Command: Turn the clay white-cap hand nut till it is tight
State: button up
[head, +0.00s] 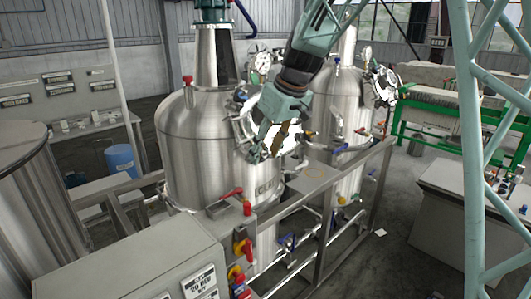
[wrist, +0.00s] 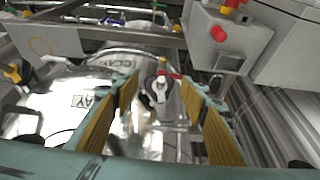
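My gripper (wrist: 158,98) is open in the wrist view, with an orange-brown pad on each finger. A hand nut with a pale, whitish cap and dark wings (wrist: 160,88) shows between the fingertips, with a visible gap on both sides. A label that reads like CLAY (wrist: 82,100) is on the shiny metal to its left. In the head view my gripper (head: 269,146) points down at the front right of the steel tank (head: 195,150). The nut cannot be made out there, because the gripper and arm cover that area.
Another dark hand nut (wrist: 28,121) shows at the left of the wrist view. A grey box with a red button (wrist: 219,34) stands at upper right. In the head view, a metal frame rail (head: 345,172) and a second tank (head: 345,110) are close to the right of my gripper.

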jog(key=c, duration=0.8)
jog(key=shift+c, duration=0.2)
jog(key=shift+m, duration=0.3)
jog(key=shift+w+d+f+m+g+y+b, duration=0.1)
jog(key=shift+w+d+m+g+y+b, duration=0.05)
jog(key=shift+m+g+y+b, duration=0.65)
jog(key=m+y+b, duration=0.1)
jog(key=m, duration=0.1)
jog(key=shift+d+m+g+y, duration=0.1)
jog(key=shift+m+g+y, duration=0.2)
jog(key=shift+m+y, duration=0.1)
jog(key=m+y+b, duration=0.2)
jog(key=m, duration=0.1)
jog(key=shift+m+y, duration=0.4)
